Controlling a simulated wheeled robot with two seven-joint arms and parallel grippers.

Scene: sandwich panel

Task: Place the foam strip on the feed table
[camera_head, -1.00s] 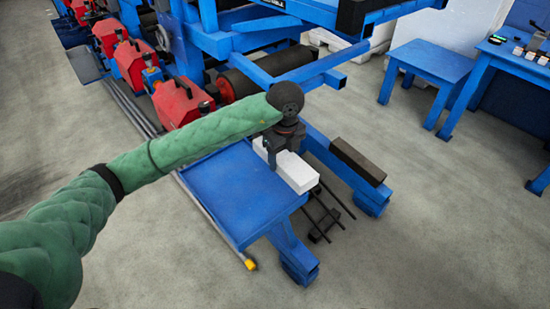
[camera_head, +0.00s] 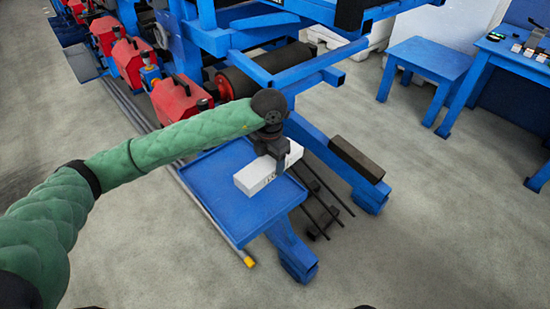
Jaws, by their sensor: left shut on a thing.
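The gripper hides part of the strip. The rest of the table top is bare, with a low rim. My right gripper is not in view.
Black rods (camera_head: 325,195) and a blue beam with a dark pad (camera_head: 357,158) lie right of the feed table. Red machine units (camera_head: 180,100) and a dark roller (camera_head: 265,75) stand behind. A blue side table (camera_head: 430,60) is at the back right. The floor in front is clear.

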